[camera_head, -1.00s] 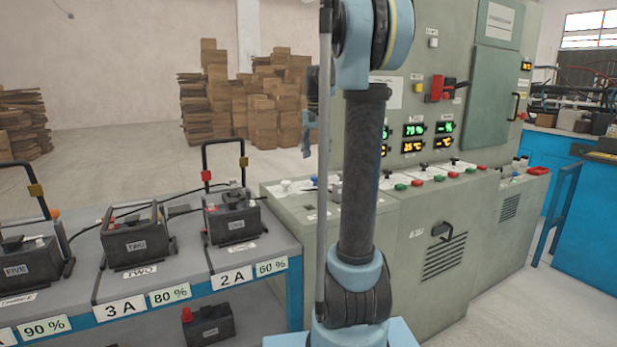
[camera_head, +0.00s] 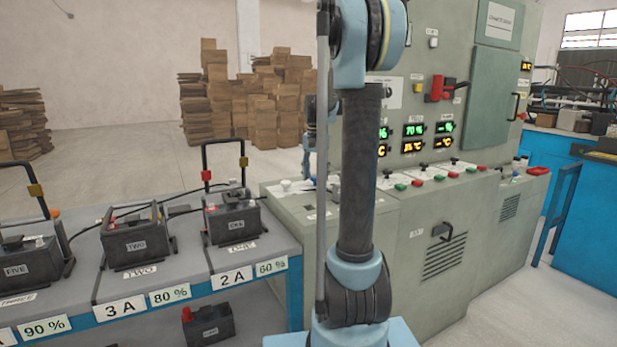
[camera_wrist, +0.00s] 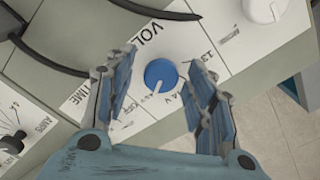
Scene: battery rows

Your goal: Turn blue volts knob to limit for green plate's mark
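The blue volts knob (camera_wrist: 161,75) sits on a white panel (camera_wrist: 152,38) marked VOLTS in the wrist view. A white pointer line on the knob points toward the bottom of the picture, slightly left. Voltage marks stand to its right, partly hidden by a finger. My gripper (camera_wrist: 160,64) is open, with one finger on each side of the knob; I cannot tell whether either touches it. Pale green plates reading 90 % (camera_head: 46,328), 80 % (camera_head: 170,295) and 60 % (camera_head: 271,267) line the bench edge.
A white knob (camera_wrist: 264,8) and a black amps knob (camera_wrist: 12,144) flank the blue one. A dark cable (camera_wrist: 45,58) crosses the panel's upper left. Battery TWO (camera_head: 137,244) and others stand on the bench. The green cabinet (camera_head: 440,240) stands at right.

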